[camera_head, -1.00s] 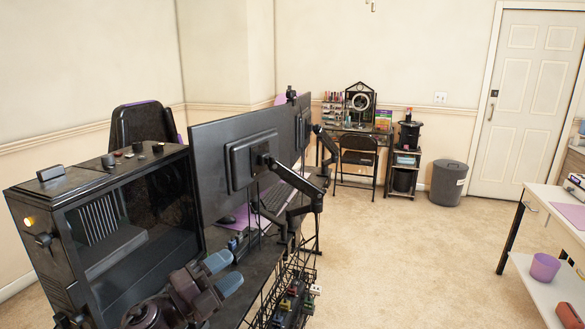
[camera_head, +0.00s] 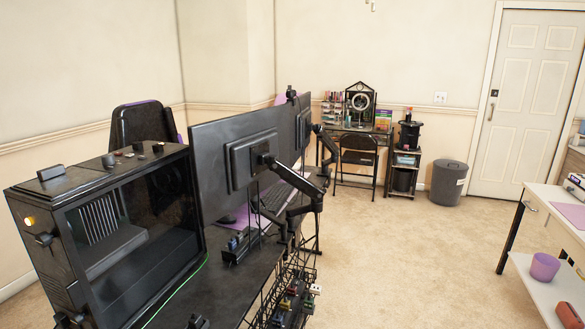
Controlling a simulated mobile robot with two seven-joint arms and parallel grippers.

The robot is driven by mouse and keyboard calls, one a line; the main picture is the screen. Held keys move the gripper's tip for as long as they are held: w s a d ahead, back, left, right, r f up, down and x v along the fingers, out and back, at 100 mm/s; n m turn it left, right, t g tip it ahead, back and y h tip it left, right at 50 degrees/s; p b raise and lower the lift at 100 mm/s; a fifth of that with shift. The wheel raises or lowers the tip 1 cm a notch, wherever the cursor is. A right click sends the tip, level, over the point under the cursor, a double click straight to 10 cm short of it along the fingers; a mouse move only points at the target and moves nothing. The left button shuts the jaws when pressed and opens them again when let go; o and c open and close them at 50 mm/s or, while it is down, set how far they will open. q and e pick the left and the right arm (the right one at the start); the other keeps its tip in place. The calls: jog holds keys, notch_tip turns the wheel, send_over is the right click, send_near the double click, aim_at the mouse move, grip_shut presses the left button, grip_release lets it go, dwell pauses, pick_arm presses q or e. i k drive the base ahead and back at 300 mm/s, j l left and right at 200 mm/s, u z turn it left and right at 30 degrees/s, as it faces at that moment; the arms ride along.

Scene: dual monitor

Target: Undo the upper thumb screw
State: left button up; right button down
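A black computer case (camera_head: 130,235) with a see-through side panel stands at the left end of the desk. A dark knob (camera_head: 44,240) sticks out near the top of its near left edge and looks like the upper thumb screw. A second dark knob (camera_head: 62,320) shows lower on the same edge, at the bottom of the view. The upper knob looks seated against the case; its thread cannot be seen. Neither of my grippers can be made out. A small dark shape (camera_head: 197,322) at the bottom edge is too cut off to identify.
A small round light (camera_head: 29,221) glows beside the upper knob. Two monitors (camera_head: 235,165) on black arms stand right of the case. A wire rack (camera_head: 290,285) hangs at the desk's side. A white table (camera_head: 545,225) stands at right, with open carpet between.

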aim_at(44, 239)
jog(key=u, duration=1.35)
